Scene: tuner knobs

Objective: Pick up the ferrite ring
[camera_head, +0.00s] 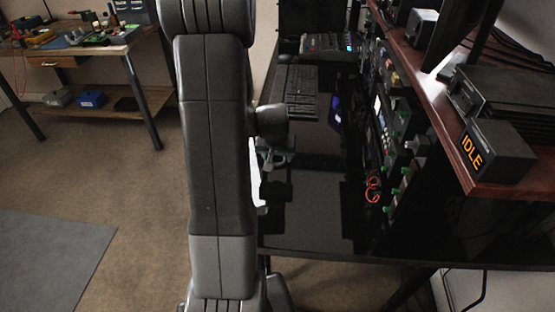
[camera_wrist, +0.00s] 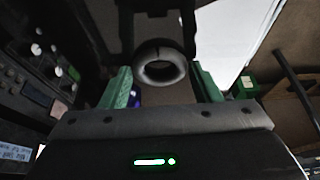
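The ferrite ring is a thick dark grey ring (camera_wrist: 160,72) with an open hole, in the upper middle of the wrist view. My gripper (camera_wrist: 162,82) has two green fingers spread apart, one on each side of the ring's place in the picture. Gaps show between the ring and both fingers, the left gap narrower. I cannot tell whether the ring is level with the fingertips or beyond them. In the head view my gripper (camera_head: 275,158) is partly hidden by my arm, low over the black desk (camera_head: 310,205). I cannot make out the ring there.
A keyboard (camera_head: 296,92) and a mixer panel (camera_head: 330,44) lie farther back on the desk. A rack with green knobs (camera_head: 398,150) and an orange cable (camera_head: 372,188) stand to the right. A wooden shelf (camera_head: 455,150) overhangs, bearing an "IDLE" box (camera_head: 498,152). The desk's front is mostly clear.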

